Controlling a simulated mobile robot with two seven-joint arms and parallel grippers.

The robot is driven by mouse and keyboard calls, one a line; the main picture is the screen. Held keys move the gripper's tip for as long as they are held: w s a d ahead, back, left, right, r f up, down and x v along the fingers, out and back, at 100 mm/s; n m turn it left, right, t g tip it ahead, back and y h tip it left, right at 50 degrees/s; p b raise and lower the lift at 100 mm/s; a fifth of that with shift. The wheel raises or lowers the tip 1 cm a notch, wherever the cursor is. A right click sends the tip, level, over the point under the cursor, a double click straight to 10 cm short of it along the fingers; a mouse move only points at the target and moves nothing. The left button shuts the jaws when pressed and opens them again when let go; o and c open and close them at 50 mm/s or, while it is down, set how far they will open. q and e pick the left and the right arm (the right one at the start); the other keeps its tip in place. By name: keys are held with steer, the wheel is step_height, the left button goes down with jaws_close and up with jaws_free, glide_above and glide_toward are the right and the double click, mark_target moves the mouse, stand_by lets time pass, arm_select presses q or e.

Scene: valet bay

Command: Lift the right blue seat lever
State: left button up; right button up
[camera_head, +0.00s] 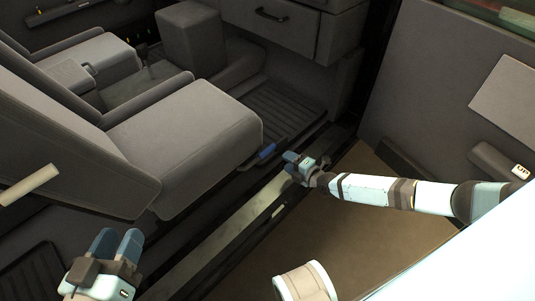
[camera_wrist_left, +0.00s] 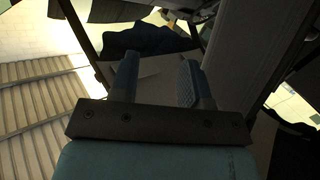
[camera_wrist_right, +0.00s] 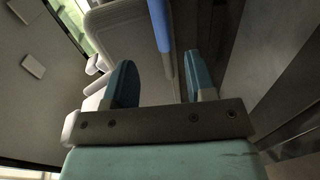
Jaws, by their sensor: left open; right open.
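The right blue seat lever (camera_head: 267,151) is a short blue bar at the front lower edge of the near grey seat (camera_head: 190,135). It also shows in the right wrist view (camera_wrist_right: 160,25), ahead of the fingers and a little left of midway between them. My right gripper (camera_head: 291,158) is open and empty, just right of the lever, with a small gap between them in the head view. My left gripper (camera_head: 118,242) is open and empty at the lower left, below the near seat; its two fingers also show in the left wrist view (camera_wrist_left: 157,80).
A grey door panel (camera_head: 420,90) with a switch marked "UP" (camera_head: 521,171) stands at the right. The door sill (camera_head: 225,235) runs below the seat. A second seat (camera_head: 100,55) and a drawer-like dash front (camera_head: 270,25) lie behind. A pale bar (camera_head: 30,185) is at the left.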

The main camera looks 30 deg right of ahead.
mark_target(270, 151)
steer(key=b+x, duration=0.2)
steer(key=x, duration=0.3)
steer(key=b+x, duration=0.3)
steer(key=x, duration=0.1)
steer(key=shift+w+a+f, duration=0.1)
steer(key=shift+w+f, duration=0.2)
steer(key=shift+w+a, duration=0.2)
steer(key=shift+w, duration=0.25)
arm_select(q)
steer(key=w+m, duration=0.1)
steer(key=w+a+m+t, duration=0.1)
steer(key=w+a+m+t+h, duration=0.1)
steer(key=m, duration=0.1)
steer(key=shift+r, duration=0.35)
arm_select(e)
jaws_close()
arm_select(q)
steer(key=shift+r, duration=0.1)
arm_select(e)
steer(key=shift+r, duration=0.15)
